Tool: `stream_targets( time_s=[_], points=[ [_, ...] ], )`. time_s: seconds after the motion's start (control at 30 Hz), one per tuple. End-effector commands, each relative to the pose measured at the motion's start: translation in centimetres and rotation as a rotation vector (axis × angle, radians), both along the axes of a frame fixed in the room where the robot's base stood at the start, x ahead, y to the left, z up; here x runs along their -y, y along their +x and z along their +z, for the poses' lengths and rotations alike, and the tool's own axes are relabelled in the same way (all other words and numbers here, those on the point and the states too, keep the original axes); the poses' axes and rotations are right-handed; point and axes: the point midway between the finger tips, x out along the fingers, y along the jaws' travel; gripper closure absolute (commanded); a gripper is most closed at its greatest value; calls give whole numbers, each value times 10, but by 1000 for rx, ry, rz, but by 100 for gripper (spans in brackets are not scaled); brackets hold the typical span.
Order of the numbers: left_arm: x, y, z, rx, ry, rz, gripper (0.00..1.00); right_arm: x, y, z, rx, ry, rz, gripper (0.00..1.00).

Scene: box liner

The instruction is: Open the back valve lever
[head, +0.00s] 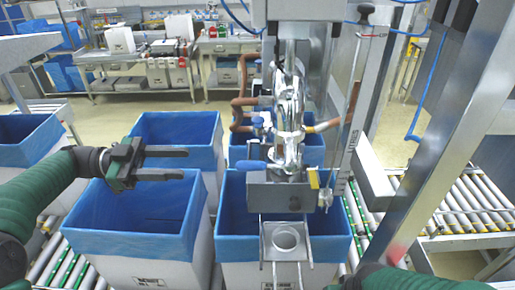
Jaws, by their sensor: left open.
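A metal valve and pipe assembly (287,115) hangs in the middle of the head view, above the lined boxes. A small blue part (257,122) sticks out on its left side, and a small yellow part (313,179) sits lower on its right. I cannot tell for sure which part is the back valve lever. My left gripper (185,164) is open and empty, with its two dark fingers pointing right. It is left of the assembly and apart from it, over the blue-lined boxes. My right forearm shows at the lower right edge, but its gripper is out of view.
A white box with a blue liner (232,247) stands under the assembly, with more lined boxes (85,222) to the left and behind. Roller conveyors (462,205) run at both sides. A metal frame post (440,150) stands at the right. Workbenches (225,45) are far behind.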

Motion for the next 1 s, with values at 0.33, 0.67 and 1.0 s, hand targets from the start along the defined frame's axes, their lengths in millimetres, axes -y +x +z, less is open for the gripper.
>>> stream_targets(
  time_s=[0.33,0.67,1.0],
  points=[
    [103,7,4,-14,15,-6,59,0,1,42,1,0,0,71],
    [160,5,0,-10,13,-2,59,0,1,68,1,0,0,71],
    [164,7,-4,-12,11,-1,60,0,1,68,1,0,0,71]
  ],
)
